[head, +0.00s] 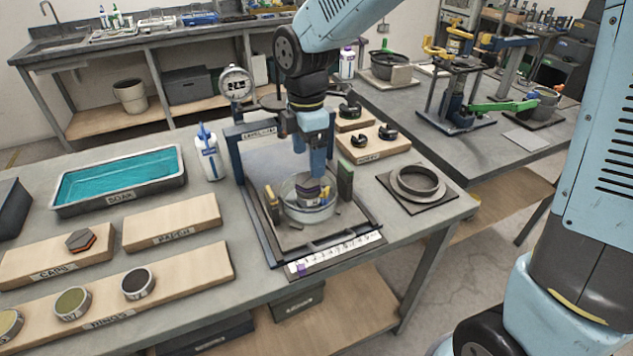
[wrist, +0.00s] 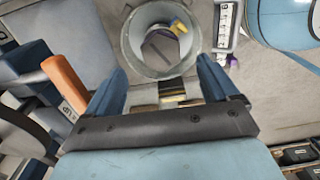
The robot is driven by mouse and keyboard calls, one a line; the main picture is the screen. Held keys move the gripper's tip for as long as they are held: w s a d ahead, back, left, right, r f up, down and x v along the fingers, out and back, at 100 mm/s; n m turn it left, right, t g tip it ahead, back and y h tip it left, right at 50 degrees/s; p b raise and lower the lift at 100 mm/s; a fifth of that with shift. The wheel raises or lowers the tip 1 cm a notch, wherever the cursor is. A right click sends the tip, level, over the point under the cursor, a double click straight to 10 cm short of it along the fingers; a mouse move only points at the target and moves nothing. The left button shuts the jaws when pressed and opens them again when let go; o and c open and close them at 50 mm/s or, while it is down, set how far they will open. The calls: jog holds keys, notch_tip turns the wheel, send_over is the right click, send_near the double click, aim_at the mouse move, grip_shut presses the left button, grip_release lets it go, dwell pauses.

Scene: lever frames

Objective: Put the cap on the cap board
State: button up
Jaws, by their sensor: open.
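The cap board (head: 55,262), a pale wooden board marked CAPS, lies at the left of the bench. A dark hexagonal piece with a red edge (head: 80,240) rests on it. My gripper (head: 310,162) points down over the lever frame (head: 290,232). In the wrist view its two blue fingers (wrist: 162,82) are apart, with nothing seen held between them. Inside the cup are dark, purple and yellow parts (wrist: 162,45); I cannot tell whether one is a cap.
A SOAK tray (head: 62,207) and a white bottle (head: 209,155) stand behind. An orange handle (wrist: 66,82) is left of my fingers. A ring on a dark plate (head: 417,184) lies right.

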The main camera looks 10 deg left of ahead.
aim_at(308, 178)
jog(key=shift+f, duration=2.75)
jog(key=shift+c, duration=0.2)
jog(key=shift+r, duration=0.1)
jog(key=c, duration=1.4)
